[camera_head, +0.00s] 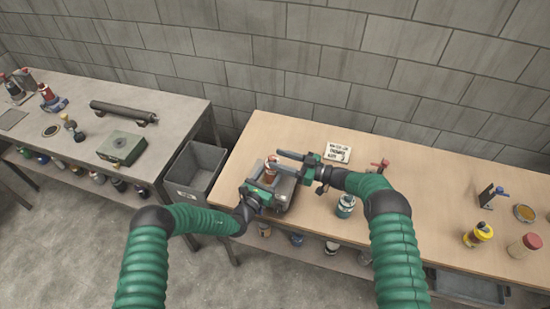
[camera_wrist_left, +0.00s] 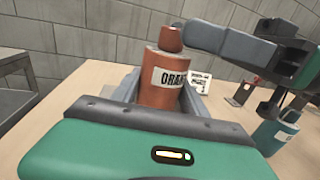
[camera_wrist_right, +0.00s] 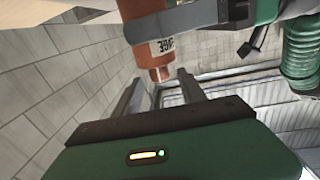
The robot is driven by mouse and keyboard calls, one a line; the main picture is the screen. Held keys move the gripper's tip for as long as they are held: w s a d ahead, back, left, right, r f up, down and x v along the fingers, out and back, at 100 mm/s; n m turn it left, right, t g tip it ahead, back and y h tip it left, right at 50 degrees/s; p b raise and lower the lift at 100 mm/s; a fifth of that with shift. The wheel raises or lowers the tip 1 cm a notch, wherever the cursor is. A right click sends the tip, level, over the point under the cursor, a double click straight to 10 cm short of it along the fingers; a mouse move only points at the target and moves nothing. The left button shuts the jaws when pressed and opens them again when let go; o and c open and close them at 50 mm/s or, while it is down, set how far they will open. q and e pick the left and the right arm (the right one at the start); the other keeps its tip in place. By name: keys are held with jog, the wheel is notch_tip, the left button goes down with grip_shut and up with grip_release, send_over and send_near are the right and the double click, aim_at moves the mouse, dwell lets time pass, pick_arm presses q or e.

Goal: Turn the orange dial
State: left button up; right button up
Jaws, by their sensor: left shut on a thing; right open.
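An orange bottle-shaped container (camera_head: 269,176) stands over the left end of the wooden bench. It carries a white label starting "ORAN" and an orange dial (camera_wrist_left: 171,38) on top, upright in the left wrist view. My left gripper (camera_head: 270,186) is shut on the orange body (camera_wrist_left: 164,100); its fingers are partly hidden behind it. My right gripper (camera_head: 287,163) is open and comes in from the right at dial height. In the right wrist view the dial (camera_wrist_right: 160,75) lies near and between the two fingertips (camera_wrist_right: 160,88). I cannot tell whether a finger touches it.
A white sign (camera_head: 337,151) lies behind my right gripper. A teal bottle (camera_head: 345,206) and a red-handled item (camera_head: 380,164) stand to the right. A yellow container (camera_head: 477,235) is farther right. A grey bin (camera_head: 194,172) sits between the benches. The block wall is behind.

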aim_at(272, 157)
jog(key=shift+x, duration=1.55)
jog(key=shift+d, duration=0.1)
grip_shut()
